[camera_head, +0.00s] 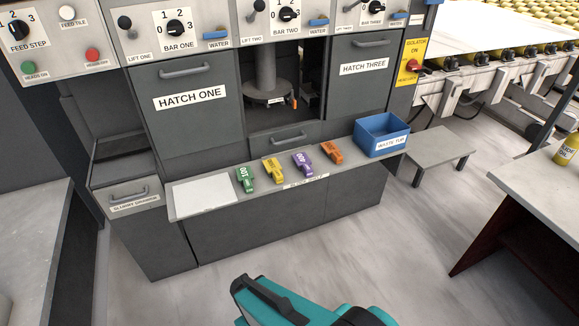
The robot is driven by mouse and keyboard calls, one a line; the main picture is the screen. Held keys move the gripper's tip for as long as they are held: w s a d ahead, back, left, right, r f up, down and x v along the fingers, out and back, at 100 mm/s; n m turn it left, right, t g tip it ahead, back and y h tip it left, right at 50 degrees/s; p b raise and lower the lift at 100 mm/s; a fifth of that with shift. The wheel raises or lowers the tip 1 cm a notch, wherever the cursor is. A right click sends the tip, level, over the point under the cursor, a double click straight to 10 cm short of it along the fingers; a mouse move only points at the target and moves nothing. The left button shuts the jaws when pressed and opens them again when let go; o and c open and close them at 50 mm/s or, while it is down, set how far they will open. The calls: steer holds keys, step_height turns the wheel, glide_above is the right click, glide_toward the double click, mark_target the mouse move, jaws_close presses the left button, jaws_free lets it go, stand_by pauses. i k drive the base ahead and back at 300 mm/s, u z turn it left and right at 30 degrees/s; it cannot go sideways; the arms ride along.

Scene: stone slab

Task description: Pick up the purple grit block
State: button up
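The purple grit block (302,163) lies on the block shelf (338,173), with pale markings on its top. It is the third in a row of handled blocks, between the yellow block (273,169) and the orange block (333,152). The green block (246,179) is at the row's left end. My teal and black gripper (262,294) is at the bottom of the view, over the floor, in front of the shelf and well apart from the blocks. Its fingertips do not show clearly, so I cannot tell whether it is open.
A blue waste tub (382,136) stands at the shelf's right end, and a white pad (204,195) lies at its left end. Hatch one (190,97) and hatch three (364,68) are shut; the bay between them is open. A bench (540,175) stands right. The floor before the shelf is clear.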

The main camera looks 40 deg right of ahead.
mark_target(302, 161)
steer(key=u, duration=0.4)
steer(key=k, duration=0.25)
steer(key=u, duration=3.15)
steer(key=k, duration=1.15)
